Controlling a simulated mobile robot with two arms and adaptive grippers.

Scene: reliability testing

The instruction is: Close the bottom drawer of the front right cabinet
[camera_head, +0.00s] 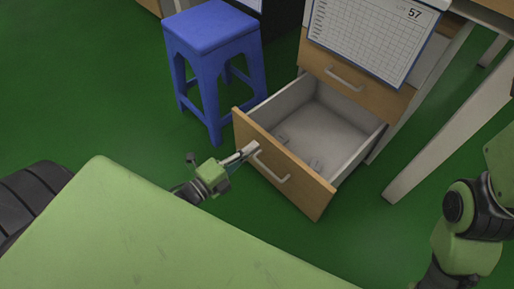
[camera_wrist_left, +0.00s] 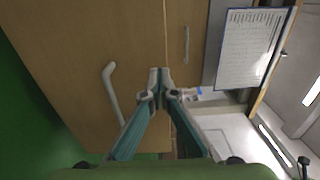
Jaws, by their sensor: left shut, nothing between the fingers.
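The bottom drawer (camera_head: 285,165) of the cabinet is pulled far out, with a wooden front and a pale interior that looks empty except for small, unclear shapes on its floor. Its curved handle (camera_head: 270,167) shows on the front, and also in the left wrist view (camera_wrist_left: 112,95). My left gripper (camera_head: 252,148) is shut and empty, its fingertips at the drawer front near the handle's upper end. In the left wrist view its tips (camera_wrist_left: 160,78) meet in front of the drawer's top edge; whether they touch it I cannot tell. My right gripper is out of view.
A blue stool (camera_head: 212,50) stands close to the drawer's left side. The drawer above (camera_head: 345,80) is shut, with a calendar sheet (camera_head: 375,35) hanging over the cabinet front. A pale table leg (camera_head: 445,140) stands to the right.

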